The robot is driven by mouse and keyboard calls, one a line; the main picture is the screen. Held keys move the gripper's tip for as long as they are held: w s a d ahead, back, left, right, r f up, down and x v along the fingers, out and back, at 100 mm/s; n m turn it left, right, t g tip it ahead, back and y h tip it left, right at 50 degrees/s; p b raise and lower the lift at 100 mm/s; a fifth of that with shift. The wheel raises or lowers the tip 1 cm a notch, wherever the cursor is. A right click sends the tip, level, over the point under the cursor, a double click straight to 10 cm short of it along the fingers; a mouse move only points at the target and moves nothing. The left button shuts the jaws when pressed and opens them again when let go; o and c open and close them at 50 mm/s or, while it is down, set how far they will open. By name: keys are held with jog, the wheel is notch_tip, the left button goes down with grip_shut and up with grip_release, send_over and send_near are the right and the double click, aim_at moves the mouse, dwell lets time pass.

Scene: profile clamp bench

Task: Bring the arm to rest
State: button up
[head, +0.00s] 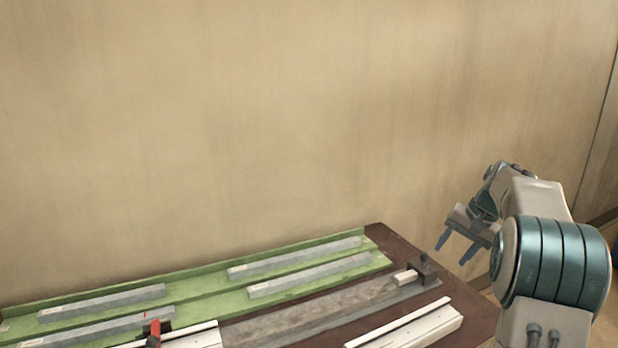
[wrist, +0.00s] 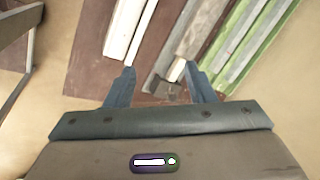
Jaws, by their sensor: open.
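My gripper (head: 455,250) is raised above the right end of the bench (head: 480,308) in the head view, with its two blue fingers apart and nothing between them. My arm is bent at the right side of the picture. In the wrist view the open fingers (wrist: 160,88) show in front of the bench top, clear of the things on it.
A green tray (head: 205,308) with several grey bars lies along the back of the bench. A grey fixture (head: 320,312) with a dark end block (head: 424,266), white profiles (head: 410,329) and a red-handled clamp (head: 154,334) lie nearer. A plain wall (head: 250,120) stands behind.

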jog(key=s+a+r+n+h, duration=0.2)
jog(key=s+a+r+n, duration=0.1)
jog(key=s+a, duration=1.15)
jog(key=s+a+f+n, duration=0.1)
jog(key=s+f, duration=0.3)
jog(key=s, duration=0.5)
jog(key=s+a+f+n+h, duration=0.1)
jog(key=s+a+f+n, duration=0.1)
jog(key=s, duration=0.7)
jog(key=shift+s+a+f, duration=0.25)
jog(key=shift+a+f, duration=0.65)
jog(key=shift+a, duration=0.35)
jog(key=shift+c, duration=0.3)
